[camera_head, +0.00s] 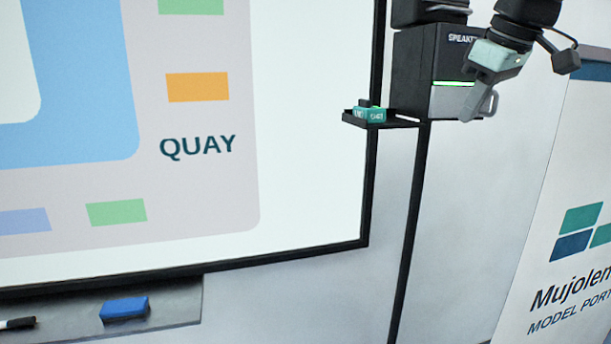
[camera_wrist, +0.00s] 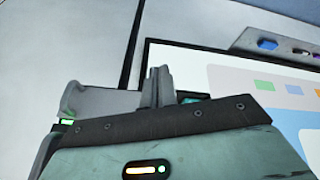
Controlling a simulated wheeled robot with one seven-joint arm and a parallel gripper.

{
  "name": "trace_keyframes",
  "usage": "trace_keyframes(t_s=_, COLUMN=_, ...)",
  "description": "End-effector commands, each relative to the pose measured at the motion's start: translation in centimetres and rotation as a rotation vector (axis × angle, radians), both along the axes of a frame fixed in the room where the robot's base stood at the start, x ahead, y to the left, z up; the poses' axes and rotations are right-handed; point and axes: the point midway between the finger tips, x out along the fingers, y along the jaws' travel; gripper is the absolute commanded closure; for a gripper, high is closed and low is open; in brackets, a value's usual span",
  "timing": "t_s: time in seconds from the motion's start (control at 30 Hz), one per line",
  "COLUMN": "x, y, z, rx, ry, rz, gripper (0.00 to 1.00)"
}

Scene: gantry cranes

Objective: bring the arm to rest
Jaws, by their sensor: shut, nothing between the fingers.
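My gripper (camera_head: 478,108) hangs at the upper right in the head view, in front of a black speaker box (camera_head: 410,75). Its fingers point down and it is empty and shut. In the wrist view my gripper (camera_wrist: 157,80) shows from behind, with its teal housing at the bottom and nothing between the fingers. My arm comes in from the top edge of the head view. I cannot tell how far the fingers are from the speaker.
A small black shelf (camera_head: 392,124) holds a teal box (camera_head: 372,113) left of the speaker. A large framed board (camera_head: 310,200) fills the left, above a tray (camera_head: 180,308) with a blue eraser (camera_head: 124,308) and a marker (camera_head: 18,323). A banner (camera_head: 570,220) stands at right.

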Motion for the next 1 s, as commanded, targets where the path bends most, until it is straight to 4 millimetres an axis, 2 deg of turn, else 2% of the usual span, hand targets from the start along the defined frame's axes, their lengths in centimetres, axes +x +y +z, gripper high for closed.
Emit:
trace_keyframes(t_s=0.03, x=-1.2, y=2.6, z=-3.5, rx=0.013, ry=0.039, rz=0.017, gripper=1.0)
trace_keyframes(t_s=0.17, x=-4.9, y=8.0, z=-10.4, rx=0.037, ry=0.129, rz=0.034, gripper=1.0)
trace_keyframes(t_s=0.3, x=-10.4, y=12.5, z=-17.8, rx=0.036, ry=0.223, rz=0.048, gripper=1.0)
trace_keyframes(t_s=0.43, x=-16.6, y=15.0, z=-24.4, rx=0.011, ry=0.305, rz=0.056, gripper=1.0)
trace_keyframes(t_s=0.5, x=-20.0, y=15.5, z=-27.5, rx=-0.01, ry=0.341, rz=0.057, gripper=1.0)
trace_keyframes(t_s=0.6, x=-24.2, y=15.5, z=-31.1, rx=-0.042, ry=0.382, rz=0.055, gripper=1.0)
trace_keyframes(t_s=0.7, x=-27.1, y=15.0, z=-33.4, rx=-0.067, ry=0.406, rz=0.053, gripper=1.0)
trace_keyframes(t_s=0.8, x=-28.7, y=14.5, z=-34.6, rx=-0.082, ry=0.418, rz=0.05, gripper=1.0)
trace_keyframes(t_s=1.0, x=-29.1, y=14.4, z=-34.9, rx=-0.086, ry=0.42, rz=0.049, gripper=1.0)
